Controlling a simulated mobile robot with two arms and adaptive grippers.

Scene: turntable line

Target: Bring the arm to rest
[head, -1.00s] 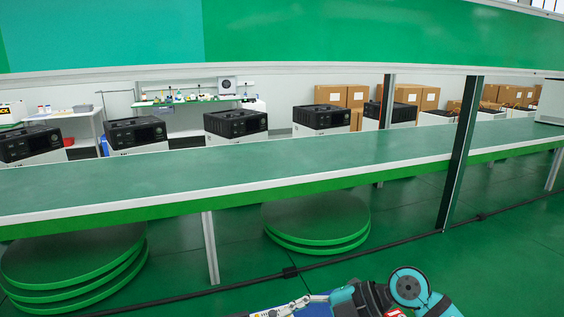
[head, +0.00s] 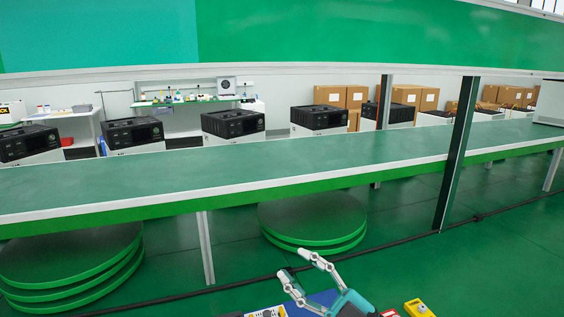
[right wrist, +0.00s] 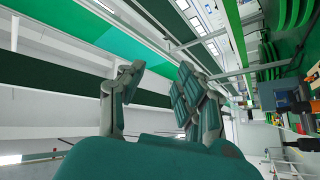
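My right gripper (head: 294,265) is at the bottom of the head view, over the green floor in front of the long table. Its two fingers point up and to the left and are apart, with nothing between them. My left gripper is in neither view.
A long green-topped table (head: 270,165) with a pale edge crosses the head view. Green round discs are stacked under it, at left (head: 75,265) and middle (head: 312,222). A dark post (head: 456,155) stands at right. Black-topped machines (head: 233,123) line up behind.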

